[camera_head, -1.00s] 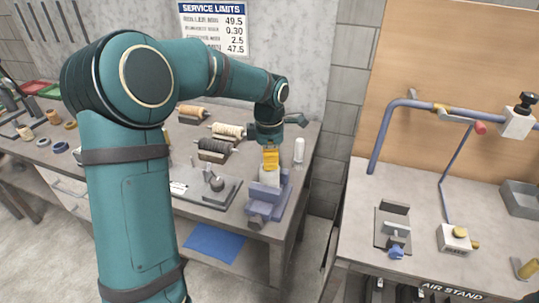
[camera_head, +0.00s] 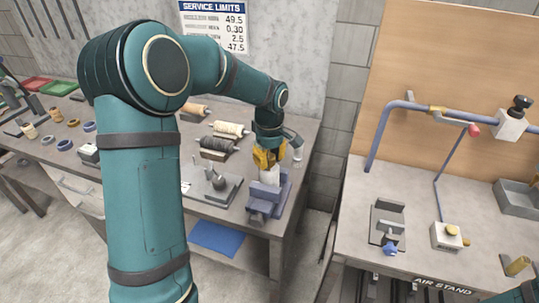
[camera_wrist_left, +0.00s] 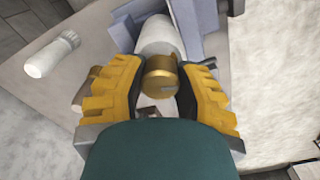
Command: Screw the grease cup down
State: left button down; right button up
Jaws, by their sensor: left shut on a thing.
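The grease cup (camera_wrist_left: 161,77) shows as a round brass cap in the left wrist view, on the end of a pale, rounded part (camera_wrist_left: 160,38). My left gripper (camera_wrist_left: 161,88) has its yellow fingers on both sides of the cap and is shut on it. In the head view, my left gripper (camera_head: 268,158) points down over the pale part (camera_head: 270,175), which stands in a blue-grey vise (camera_head: 266,203). The fingers hide the cup there. Whether the cup is fully seated cannot be seen. My right gripper is not in view.
A white capped bottle (camera_wrist_left: 52,54) stands close beside the gripper. Spools (camera_head: 215,146) and a grey fixture (camera_head: 212,188) lie left of the vise. A separate bench (camera_head: 350,230) with a blue pipe frame (camera_head: 400,108) stands right, across a gap.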

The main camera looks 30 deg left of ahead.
pick_arm(q)
jog(key=m+p, duration=0.1)
jog(key=m, duration=0.3)
jog(key=shift+m, duration=0.3)
jog(key=m+p, duration=0.1)
jog(key=m, duration=0.4)
jog(key=m+p, duration=0.1)
jog(key=m, duration=0.4)
jog(key=m+p, duration=0.1)
jog(key=m, duration=0.3)
jog(key=shift+s+m+p, duration=0.1)
jog(key=shift+m+p, duration=0.2)
jog(key=shift+p, duration=0.05)
jog(key=m+p, duration=0.1)
jog(key=m, duration=0.3)
jog(key=m+p, duration=0.2)
jog(key=m, duration=0.3)
jog(key=m+p, duration=0.3)
jog(key=m, duration=0.3)
jog(key=m+p, duration=0.1)
jog(key=m, duration=1.4)
jog(key=shift+m, duration=0.3)
